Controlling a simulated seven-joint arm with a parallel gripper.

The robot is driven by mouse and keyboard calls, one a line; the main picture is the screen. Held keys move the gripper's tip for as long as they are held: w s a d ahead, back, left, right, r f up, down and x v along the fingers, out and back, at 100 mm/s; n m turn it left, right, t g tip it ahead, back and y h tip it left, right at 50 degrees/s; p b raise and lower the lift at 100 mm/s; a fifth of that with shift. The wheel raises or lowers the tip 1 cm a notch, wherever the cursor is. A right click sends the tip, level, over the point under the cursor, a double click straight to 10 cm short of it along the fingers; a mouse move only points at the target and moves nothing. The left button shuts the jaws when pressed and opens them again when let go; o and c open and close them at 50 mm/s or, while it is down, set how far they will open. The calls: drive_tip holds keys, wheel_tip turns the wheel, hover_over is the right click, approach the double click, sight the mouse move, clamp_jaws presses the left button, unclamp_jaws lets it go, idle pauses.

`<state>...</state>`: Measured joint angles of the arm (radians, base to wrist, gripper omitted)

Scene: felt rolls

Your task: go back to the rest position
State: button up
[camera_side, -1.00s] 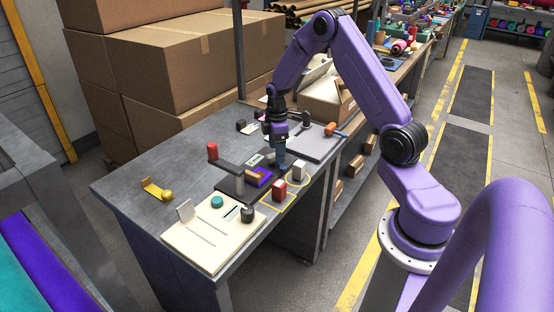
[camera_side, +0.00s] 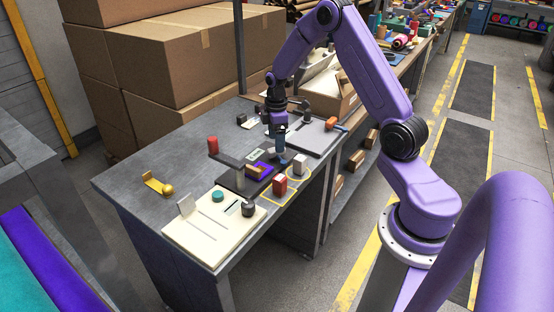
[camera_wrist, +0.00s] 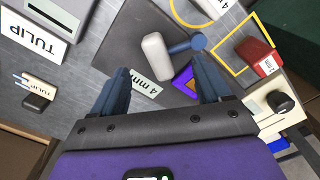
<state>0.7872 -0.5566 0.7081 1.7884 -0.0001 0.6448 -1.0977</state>
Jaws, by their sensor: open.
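My gripper (camera_side: 281,156) hangs above the grey workbench (camera_side: 130,190), over the dark pad area. In the wrist view my gripper (camera_wrist: 160,72) has its two blue-grey fingers spread apart with nothing held between them. A purple block (camera_side: 259,171) lies on the dark pad. A red block (camera_side: 280,186) is in a yellow square outline, and a white block (camera_side: 299,165) is in a yellow ring.
A cream board (camera_side: 195,243) with a black knob lies at the bench's front. Cardboard boxes (camera_side: 165,60) are stacked beyond the bench.

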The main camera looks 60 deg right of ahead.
drive_tip(key=s+a+r+n, duration=0.1)
drive_tip(key=s+a+r, duration=0.4)
drive_tip(key=a, duration=0.5)
drive_tip(key=s+a+r, duration=0.5)
drive_tip(key=a, duration=0.5)
drive_tip(key=s+a+r, duration=0.2)
drive_tip(key=s, duration=0.8)
drive_tip(key=s+a+r+n, duration=0.1)
drive_tip(key=s+r, duration=0.1)
drive_tip(key=s, duration=0.9)
drive_tip(key=shift+s+a+r+n, duration=0.2)
drive_tip(key=shift+a+r+n, duration=0.1)
drive_tip(key=shift+a, duration=0.1)
drive_tip(key=shift+o, duration=0.2)
drive_tip(key=shift+w, duration=0.1)
